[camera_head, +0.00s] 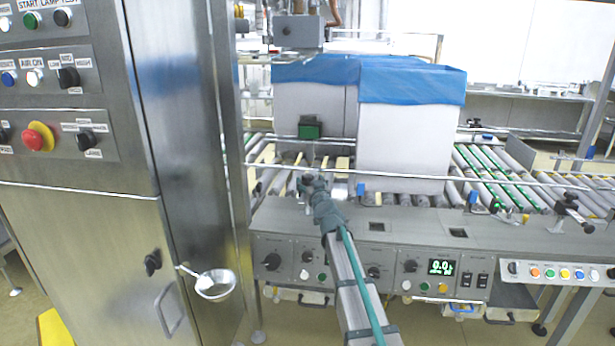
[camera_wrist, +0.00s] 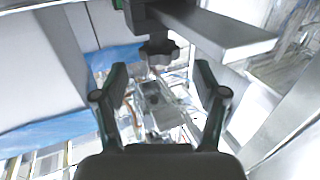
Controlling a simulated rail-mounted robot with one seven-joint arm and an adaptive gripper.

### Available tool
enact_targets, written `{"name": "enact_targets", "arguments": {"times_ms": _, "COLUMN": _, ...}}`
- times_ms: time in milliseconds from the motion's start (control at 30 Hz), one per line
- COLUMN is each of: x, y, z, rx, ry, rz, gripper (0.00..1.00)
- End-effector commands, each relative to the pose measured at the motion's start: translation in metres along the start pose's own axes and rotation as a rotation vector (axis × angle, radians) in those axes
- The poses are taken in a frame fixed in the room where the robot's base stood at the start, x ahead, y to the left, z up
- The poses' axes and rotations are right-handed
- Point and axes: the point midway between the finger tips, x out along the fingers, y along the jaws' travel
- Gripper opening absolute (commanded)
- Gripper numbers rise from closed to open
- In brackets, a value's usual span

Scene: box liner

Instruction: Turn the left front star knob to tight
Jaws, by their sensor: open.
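A dark star knob (camera_wrist: 158,51) shows at the upper middle of the wrist view, under a dark bracket beside a grey metal bar (camera_wrist: 235,42). My gripper (camera_wrist: 160,82) is open, with one finger on each side of the picture's middle. The knob appears in line with the gap between the fingers, and I see no contact. In the head view my gripper (camera_head: 308,184) is at the front edge of the conveyor, left of the front white box. The knob cannot be made out there, and its marking is not readable.
The white box (camera_head: 405,145) with a blue liner (camera_head: 410,82) stands on the roller conveyor (camera_head: 490,165). Another lined box (camera_head: 290,105) stands behind it to the left. A steel cabinet (camera_head: 175,120) rises close on the left. A control panel (camera_head: 440,270) runs below the conveyor edge.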

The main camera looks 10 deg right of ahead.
Motion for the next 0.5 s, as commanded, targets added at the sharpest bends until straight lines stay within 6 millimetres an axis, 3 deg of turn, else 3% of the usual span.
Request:
{"name": "enact_targets", "arguments": {"times_ms": 33, "x": 0.014, "y": 0.0, "z": -0.001, "rx": 0.0, "ry": 0.0, "rz": 0.0, "gripper": 0.71}}
{"name": "enact_targets", "arguments": {"times_ms": 200, "x": 0.038, "y": 0.0, "z": -0.001, "rx": 0.001, "ry": 0.001, "rz": 0.0, "gripper": 0.71}}
{"name": "enact_targets", "arguments": {"times_ms": 500, "x": 0.047, "y": 0.0, "z": -0.001, "rx": 0.001, "ry": 0.001, "rz": 0.001, "gripper": 0.71}}
